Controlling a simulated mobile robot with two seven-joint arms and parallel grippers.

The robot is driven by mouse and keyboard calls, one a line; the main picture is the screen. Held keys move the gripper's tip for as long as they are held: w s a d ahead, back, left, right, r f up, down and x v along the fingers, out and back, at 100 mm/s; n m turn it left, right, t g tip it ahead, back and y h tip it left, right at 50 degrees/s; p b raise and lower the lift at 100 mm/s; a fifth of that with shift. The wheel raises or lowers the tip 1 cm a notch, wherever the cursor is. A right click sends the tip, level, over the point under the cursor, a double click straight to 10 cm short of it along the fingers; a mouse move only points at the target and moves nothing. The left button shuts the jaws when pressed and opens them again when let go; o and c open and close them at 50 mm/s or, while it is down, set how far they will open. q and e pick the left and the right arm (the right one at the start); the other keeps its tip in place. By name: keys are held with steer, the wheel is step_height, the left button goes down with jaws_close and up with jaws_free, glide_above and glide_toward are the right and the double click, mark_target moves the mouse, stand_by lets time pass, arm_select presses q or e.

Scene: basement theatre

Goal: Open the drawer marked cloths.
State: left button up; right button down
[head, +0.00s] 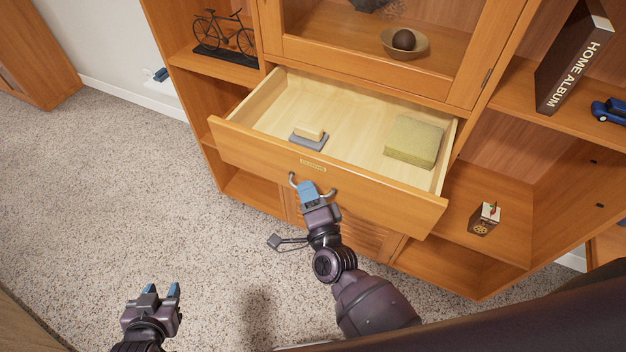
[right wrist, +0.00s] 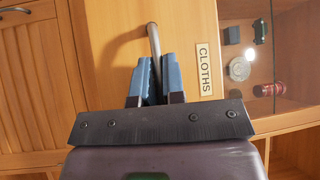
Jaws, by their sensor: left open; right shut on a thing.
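The wooden drawer (head: 385,190) stands pulled well out of the cabinet, its inside open to view. A small label (head: 313,165) on its front is too small to read in the head view; in the right wrist view the label (right wrist: 204,70) reads CLOTHS. My right gripper (head: 308,190) is shut on the curved metal handle (right wrist: 154,42), which passes between its blue fingers. Inside the drawer are a pale bar on a grey dish (head: 308,141) and a green sponge-like block (head: 413,142). My left gripper (head: 162,291) is open and empty over the carpet, away from the drawer.
A glass-fronted compartment with a bowl (head: 404,43) is above the drawer. Side shelves hold a model bicycle (head: 224,37), a home album (head: 573,58), a blue toy car (head: 609,110) and a small box (head: 485,219). Carpet (head: 120,190) to the left is clear.

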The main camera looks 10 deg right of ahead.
arm_select(q)
steer(key=shift+s+f, duration=0.15)
steer(key=shift+s, duration=0.1)
arm_select(e)
steer(key=shift+s+a, duration=0.1)
steer(key=shift+s, duration=0.05)
steer(key=c, duration=1.5)
jaws_free()
arm_select(q)
steer(key=shift+w+f+b, duration=0.25)
steer(key=shift+f+b, duration=0.15)
steer(key=shift+b, duration=0.25)
arm_select(e)
steer(key=v, duration=1)
steer(key=shift+s, duration=0.4)
arm_select(q)
steer(key=shift+s+f, duration=0.15)
steer(key=shift+s, duration=0.1)
arm_select(e)
steer(key=shift+f, duration=0.1)
